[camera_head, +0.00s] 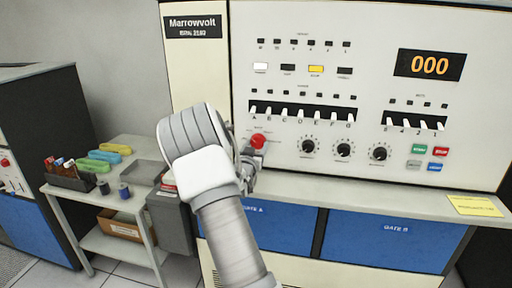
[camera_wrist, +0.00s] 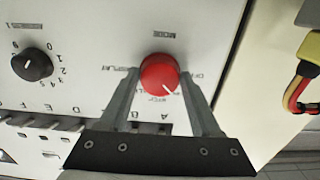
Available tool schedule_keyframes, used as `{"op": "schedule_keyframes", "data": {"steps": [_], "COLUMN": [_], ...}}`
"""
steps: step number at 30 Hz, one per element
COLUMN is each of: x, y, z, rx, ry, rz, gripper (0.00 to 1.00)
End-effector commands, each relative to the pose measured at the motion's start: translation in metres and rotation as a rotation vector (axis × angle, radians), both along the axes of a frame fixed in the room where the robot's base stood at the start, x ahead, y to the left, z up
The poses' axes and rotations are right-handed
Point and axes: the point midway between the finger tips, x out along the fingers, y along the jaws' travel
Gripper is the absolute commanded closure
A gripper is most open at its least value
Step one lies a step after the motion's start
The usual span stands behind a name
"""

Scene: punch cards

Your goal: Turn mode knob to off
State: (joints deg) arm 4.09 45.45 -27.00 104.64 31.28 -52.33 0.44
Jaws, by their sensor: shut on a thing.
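The mode knob (camera_wrist: 158,72) is red and round on the white panel, with a white pointer line toward the lower right in the wrist view. Labels ring it, upside down: "MODE" above, "DISPLAY" to the left, a partly hidden one starting "OF" to the right. The pointer is turned away from that right label, toward small text near the right finger. My gripper (camera_wrist: 158,70) has one finger on each side of the knob and is shut on it. In the head view the red knob (camera_head: 258,141) shows past my arm, with my gripper (camera_head: 252,158) at it.
Three black dials (camera_head: 343,149) sit right of the knob, and white switches (camera_head: 300,113) above. One black dial (camera_wrist: 31,66) is close by in the wrist view. A side table (camera_head: 125,205) holds spools and cards.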

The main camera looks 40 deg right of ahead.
Motion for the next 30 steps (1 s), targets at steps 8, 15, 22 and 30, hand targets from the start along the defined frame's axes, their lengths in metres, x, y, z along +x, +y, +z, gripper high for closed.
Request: {"op": "schedule_keyframes", "data": {"steps": [8, 15, 22, 30], "x": [-0.0003, -0.0001, -0.0001, -0.0004], "y": [0.0, 0.0003, 0.0004, 0.0003], "z": [-0.0003, -0.002, -0.0027, -0.0016], "rx": [-0.003, -0.047, -0.151, -0.304], "ry": [0.003, 0.056, 0.177, 0.354], "rz": [0.0, 0.0, 0.001, 0.002], "gripper": [0.91, 0.91, 0.91, 0.91]}}
